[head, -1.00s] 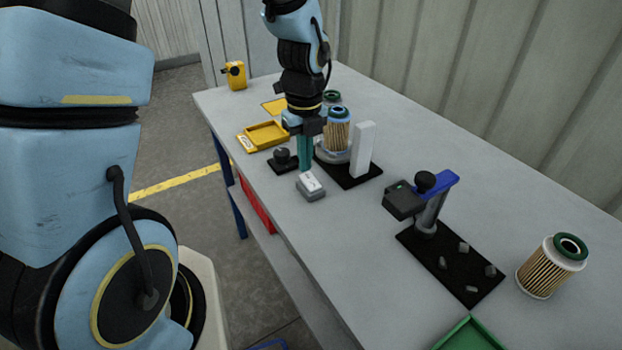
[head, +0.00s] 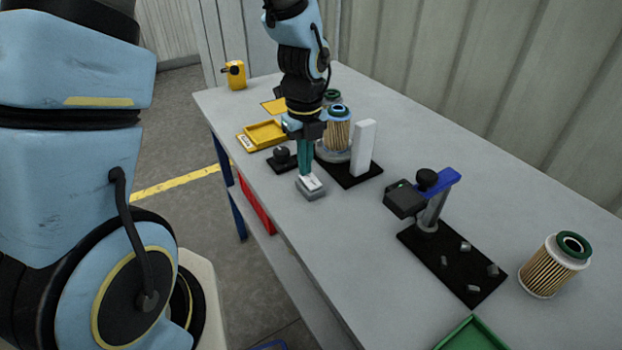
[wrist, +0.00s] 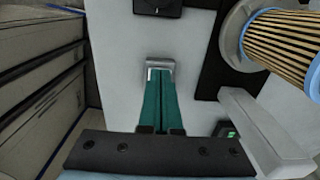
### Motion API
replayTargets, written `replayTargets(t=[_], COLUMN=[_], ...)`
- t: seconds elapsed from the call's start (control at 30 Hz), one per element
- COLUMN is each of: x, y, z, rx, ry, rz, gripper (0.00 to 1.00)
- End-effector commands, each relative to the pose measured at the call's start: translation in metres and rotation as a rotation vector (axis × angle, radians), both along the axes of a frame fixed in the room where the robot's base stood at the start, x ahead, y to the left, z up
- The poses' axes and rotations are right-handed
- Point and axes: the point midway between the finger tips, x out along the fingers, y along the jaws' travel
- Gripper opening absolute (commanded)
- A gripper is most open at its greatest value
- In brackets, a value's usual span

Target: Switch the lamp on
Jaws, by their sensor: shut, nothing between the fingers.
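A small grey box with a white rocker switch (head: 312,186) sits near the table's front edge. My gripper (head: 305,174) points down with its teal fingers shut and empty. Its tips are at the rocker's far end; I cannot tell whether they press it. In the wrist view the fingertips (wrist: 160,72) cover most of the switch box (wrist: 160,62). An upright white panel (head: 363,149), perhaps the lamp, stands on a black base beside a filter cartridge (head: 338,130). It shows no clear glow. The panel also shows in the wrist view (wrist: 262,128).
A black knob on a plate (head: 283,158) and a yellow tray (head: 266,134) lie beyond the switch. A blue-armed stand (head: 432,200) is to the right, with another filter cartridge (head: 554,265) and a green tray (head: 470,336). The table between switch and stand is clear.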

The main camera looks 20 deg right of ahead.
Motion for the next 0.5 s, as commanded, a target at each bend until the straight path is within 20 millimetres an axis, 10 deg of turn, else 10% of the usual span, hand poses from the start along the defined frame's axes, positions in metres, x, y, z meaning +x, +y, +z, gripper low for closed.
replayTargets(t=[0.5], x=[-0.0003], y=[0.0000], z=[0.0043], rx=[0.000], ry=[0.001], rz=[0.000], gripper=[0.00])
